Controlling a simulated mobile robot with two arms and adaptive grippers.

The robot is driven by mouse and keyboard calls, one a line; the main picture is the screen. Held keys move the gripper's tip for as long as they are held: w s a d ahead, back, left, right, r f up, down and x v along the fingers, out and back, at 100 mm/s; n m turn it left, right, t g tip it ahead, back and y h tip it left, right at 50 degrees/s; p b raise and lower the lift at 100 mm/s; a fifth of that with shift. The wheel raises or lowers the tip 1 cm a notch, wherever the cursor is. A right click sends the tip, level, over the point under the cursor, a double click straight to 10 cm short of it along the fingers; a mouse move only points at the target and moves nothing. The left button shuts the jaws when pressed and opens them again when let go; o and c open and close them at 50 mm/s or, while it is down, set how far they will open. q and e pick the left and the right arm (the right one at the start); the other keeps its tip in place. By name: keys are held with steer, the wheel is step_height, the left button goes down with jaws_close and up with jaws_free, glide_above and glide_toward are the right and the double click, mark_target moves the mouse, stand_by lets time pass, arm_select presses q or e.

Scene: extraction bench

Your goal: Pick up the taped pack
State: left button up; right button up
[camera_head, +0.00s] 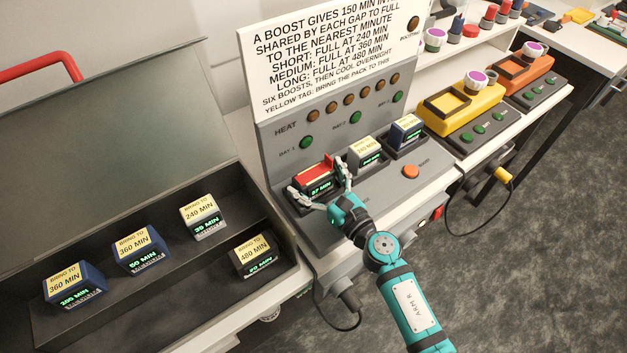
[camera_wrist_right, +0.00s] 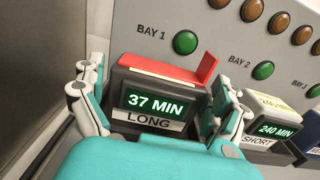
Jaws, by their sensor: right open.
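The taped pack (camera_head: 319,188) sits in the leftmost slot of the grey charger, at Bay 1. It is dark, with red tape on top, and shows "37 MIN" and "LONG" in the right wrist view (camera_wrist_right: 155,108). A red tab stands up at its right end. My right gripper (camera_head: 322,180) is open, with one finger on each side of the pack. In the right wrist view its fingers (camera_wrist_right: 153,92) flank the pack's left and right sides; whether they touch it I cannot tell. My left gripper is not in view.
Beside it sit a grey "240 MIN" short pack (camera_wrist_right: 270,125) and a blue pack (camera_head: 405,130). The sign panel (camera_head: 320,60) rises behind. An open dark case (camera_head: 215,255) at left holds several labelled packs. An orange button (camera_head: 411,172) is on the charger's front right.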

steer(key=shift+w, duration=0.1)
steer(key=shift+c, duration=1.2)
steer(key=c, duration=1.2)
steer(key=shift+r, duration=0.15)
